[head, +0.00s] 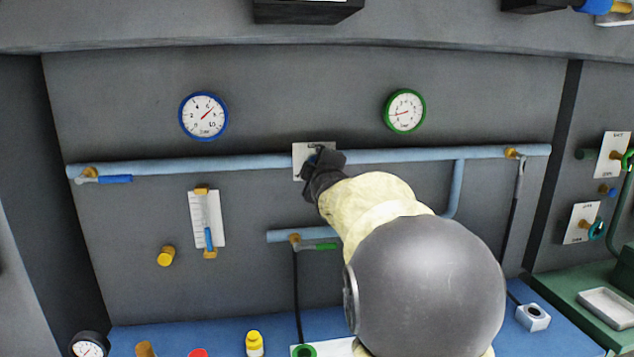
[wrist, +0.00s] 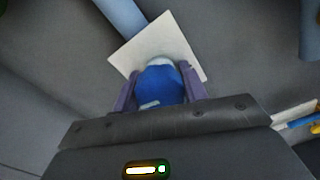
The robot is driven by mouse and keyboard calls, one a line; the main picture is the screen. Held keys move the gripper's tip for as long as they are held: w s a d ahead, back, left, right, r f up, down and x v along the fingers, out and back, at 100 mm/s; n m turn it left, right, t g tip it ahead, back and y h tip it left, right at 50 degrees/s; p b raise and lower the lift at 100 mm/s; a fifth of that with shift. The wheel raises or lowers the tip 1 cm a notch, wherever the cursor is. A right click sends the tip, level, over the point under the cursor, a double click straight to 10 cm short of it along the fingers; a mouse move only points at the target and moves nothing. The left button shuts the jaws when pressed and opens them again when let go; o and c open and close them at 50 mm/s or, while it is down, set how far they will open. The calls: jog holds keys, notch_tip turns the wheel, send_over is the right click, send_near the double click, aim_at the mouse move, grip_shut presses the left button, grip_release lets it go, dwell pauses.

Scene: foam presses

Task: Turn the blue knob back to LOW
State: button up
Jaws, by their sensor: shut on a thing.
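The blue knob (wrist: 160,84) shows in the wrist view between the two fingers of my gripper (wrist: 156,90), which is shut on it. A pale mark shows on the knob's near side. The knob sits in front of a white plate (wrist: 187,48), tilted in this view. In the head view the plate (head: 299,158) is on the grey wall, at the blue pipe. My gripper (head: 318,166) and arm hide the knob and most of the plate there. The LOW marking cannot be read in either view.
A blue-rimmed gauge (head: 203,116) and a green-rimmed gauge (head: 405,111) hang above the pipe (head: 220,163). A blue-handled valve (head: 115,179) is at the pipe's left end. A green-handled valve (head: 318,246) is below. A yellow bottle (head: 254,344) stands on the blue bench.

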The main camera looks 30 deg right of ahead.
jog(key=shift+f+n+b, duration=0.15)
jog(key=shift+n+b, duration=0.9)
jog(key=shift+n, duration=0.05)
jog(key=o, duration=1)
jog(key=shift+s, duration=0.1)
jog(key=v, duration=1.4)
jog(key=shift+s+a+r, duration=0.15)
jog(key=shift+s+r, duration=0.1)
jog(key=shift+r, duration=0.1)
